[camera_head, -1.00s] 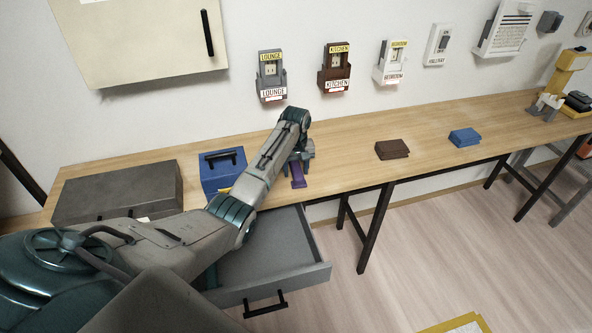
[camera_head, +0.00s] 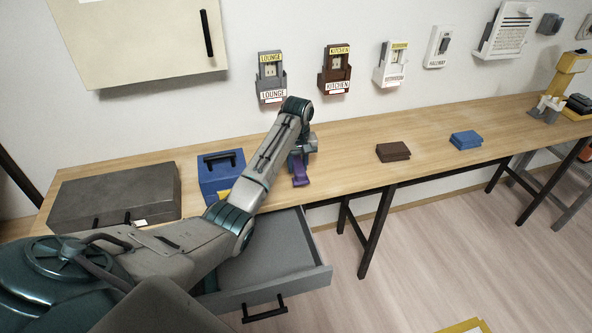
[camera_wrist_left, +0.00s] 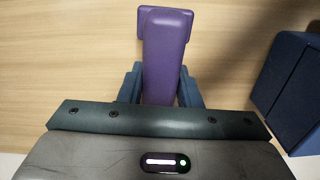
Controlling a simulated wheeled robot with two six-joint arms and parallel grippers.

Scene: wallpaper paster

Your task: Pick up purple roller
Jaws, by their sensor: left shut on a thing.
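The purple roller (camera_head: 299,172) shows under the end of my left arm, near the front edge of the wooden table (camera_head: 350,150). In the left wrist view the purple roller (camera_wrist_left: 166,48) runs up from between the fingers, with a wider block at its far end. My left gripper (camera_wrist_left: 161,85) is shut on it, with one dark blue finger on each side. In the head view my left gripper (camera_head: 300,160) is partly hidden by its own wrist. I cannot tell whether the roller touches the tabletop. My right gripper is not in view.
A blue box (camera_head: 215,178) and a grey case (camera_head: 115,197) stand left of the arm. An open grey drawer (camera_head: 275,262) juts out below the table. Brown (camera_head: 393,151) and blue (camera_head: 466,140) stacks lie to the right, with bare tabletop between.

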